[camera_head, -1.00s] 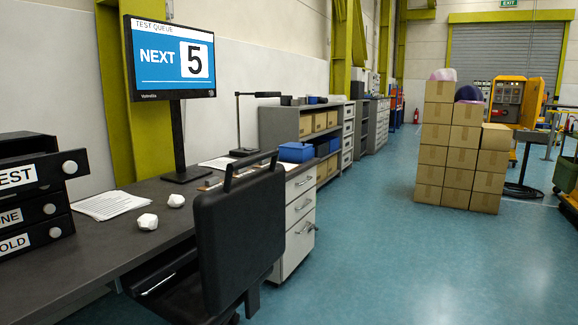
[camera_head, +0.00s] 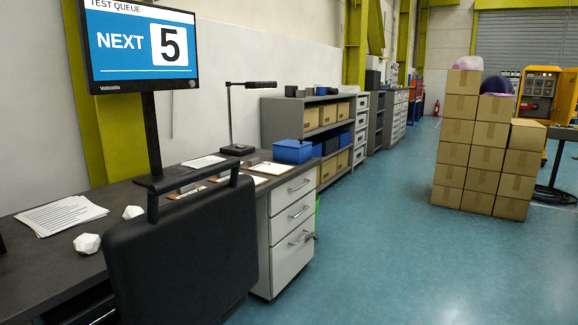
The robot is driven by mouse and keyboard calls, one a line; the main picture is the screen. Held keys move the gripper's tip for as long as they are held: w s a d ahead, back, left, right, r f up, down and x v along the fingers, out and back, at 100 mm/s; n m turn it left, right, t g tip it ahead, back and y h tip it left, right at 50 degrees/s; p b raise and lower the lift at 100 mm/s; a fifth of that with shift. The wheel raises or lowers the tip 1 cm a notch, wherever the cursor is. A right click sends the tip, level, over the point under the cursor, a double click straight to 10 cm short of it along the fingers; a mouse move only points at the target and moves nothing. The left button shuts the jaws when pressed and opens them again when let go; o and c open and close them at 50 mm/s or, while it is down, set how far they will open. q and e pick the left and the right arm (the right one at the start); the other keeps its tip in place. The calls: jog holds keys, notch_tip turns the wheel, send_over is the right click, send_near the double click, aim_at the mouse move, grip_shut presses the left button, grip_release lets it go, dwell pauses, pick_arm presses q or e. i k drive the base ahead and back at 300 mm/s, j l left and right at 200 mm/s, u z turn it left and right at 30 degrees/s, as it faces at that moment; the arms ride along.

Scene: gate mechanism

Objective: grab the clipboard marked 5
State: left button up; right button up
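Several clipboards lie on the dark desk behind the chair, partly hidden by its backrest. One clipboard (camera_head: 270,168) with a white sheet is at the desk's far right end, and another (camera_head: 222,178) lies nearer. Any numbers on them are too small to read. A monitor (camera_head: 140,47) on the desk reads "TEST QUEUE, NEXT 5". Neither of my grippers is in view.
A black chair (camera_head: 182,250) stands against the desk's front. White drawers (camera_head: 292,225) are under the desk's right end. A lamp (camera_head: 236,115) and loose papers (camera_head: 58,215) are on the desk. Stacked boxes (camera_head: 484,145) stand right; the blue floor (camera_head: 385,260) between is clear.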

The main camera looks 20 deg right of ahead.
aim_at(255, 164)
jog(key=i+l+z, duration=0.1)
jog(key=i+l, duration=0.15)
jog(key=l, duration=0.2)
jog(key=i+l+z, duration=0.1)
jog(key=i+l, duration=0.15)
jog(key=l, duration=0.15)
jog(key=i+l+z, duration=0.1)
jog(key=i+l, duration=0.15)
jog(key=l, duration=0.15)
jog(key=i+l, duration=0.2)
jog(key=i+l+u, duration=0.1)
jog(key=l, duration=0.35)
jog(key=i+l+u, duration=0.1)
jog(key=i+l, duration=0.4)
jog(key=l, duration=0.15)
jog(key=i+l+u, duration=0.1)
jog(key=l, duration=0.25)
jog(key=i+l, duration=0.25)
jog(key=l, duration=0.15)
jog(key=j+u, duration=0.05)
